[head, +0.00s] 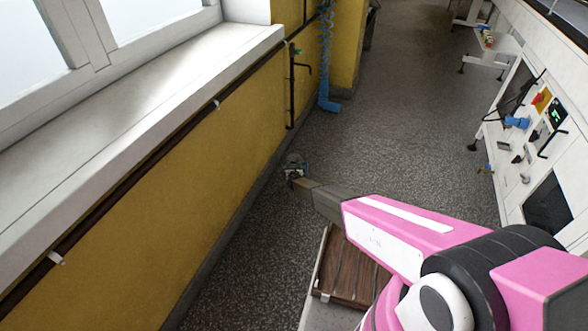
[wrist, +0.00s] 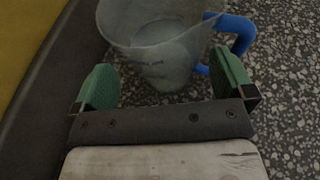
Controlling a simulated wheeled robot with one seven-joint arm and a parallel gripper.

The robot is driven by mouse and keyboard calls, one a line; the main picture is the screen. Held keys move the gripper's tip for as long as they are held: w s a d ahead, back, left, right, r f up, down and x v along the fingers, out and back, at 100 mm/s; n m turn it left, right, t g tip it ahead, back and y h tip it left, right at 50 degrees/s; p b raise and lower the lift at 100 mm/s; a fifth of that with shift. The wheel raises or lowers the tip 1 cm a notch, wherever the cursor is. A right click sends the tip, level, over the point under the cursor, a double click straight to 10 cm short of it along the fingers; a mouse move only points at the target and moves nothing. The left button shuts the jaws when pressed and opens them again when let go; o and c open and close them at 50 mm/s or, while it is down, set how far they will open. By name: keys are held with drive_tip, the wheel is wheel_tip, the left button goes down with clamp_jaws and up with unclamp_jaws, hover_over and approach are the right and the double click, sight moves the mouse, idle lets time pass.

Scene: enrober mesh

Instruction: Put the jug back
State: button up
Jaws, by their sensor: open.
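The jug (wrist: 160,45) is a clear, cloudy plastic vessel with a blue handle (wrist: 236,36) on its right side in the wrist view. It appears upright on the speckled floor, close to the foot of the yellow wall; its top is cut off by the frame. My gripper (wrist: 165,85) is open, its two green-padded fingers apart, with the lower part of the jug's body between or just beyond them. I cannot tell whether the pads touch it. In the head view the jug (head: 293,161) is small and partly hidden by my gripper (head: 294,178).
The yellow wall (head: 190,200) with a dark pipe and a white sill (head: 140,110) runs along the left. A blue coiled hose (head: 326,60) hangs farther back. A white machine (head: 540,130) with controls stands at the right. The floor (head: 400,120) between is mostly clear.

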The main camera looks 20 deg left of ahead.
drive_tip(key=v, duration=0.9)
drive_tip(key=w+d+r+m+h, duration=0.3)
drive_tip(key=d+r+m+h, duration=0.4)
drive_tip(key=d+r+m, duration=0.85)
drive_tip(key=s+d+r+m+g+h, duration=0.25)
drive_tip(key=d+r, duration=0.35)
drive_tip(key=d, duration=0.4)
drive_tip(key=s+d+r+m+g+h, duration=0.1)
drive_tip(key=s+d+r+m+h, duration=0.3)
drive_tip(key=d, duration=0.7)
drive_tip(key=s+d+r+m+g+y, duration=0.3)
drive_tip(key=s+d+r+m+g, duration=0.3)
drive_tip(key=s+d+r+m, duration=0.6)
drive_tip(key=s+d+r+m+g+y, duration=0.1)
drive_tip(key=s+r+m+g+y, duration=0.1)
drive_tip(key=s, duration=0.4)
drive_tip(key=s+d+r+m+g+y, duration=0.2)
drive_tip(key=s+r+m+y, duration=0.1)
drive_tip(key=s, duration=0.4)
drive_tip(key=shift+s+r+m+y, duration=0.25)
drive_tip(key=shift+r+y, duration=0.3)
drive_tip(key=shift+r, duration=0.4)
drive_tip(key=shift+d, duration=0.15)
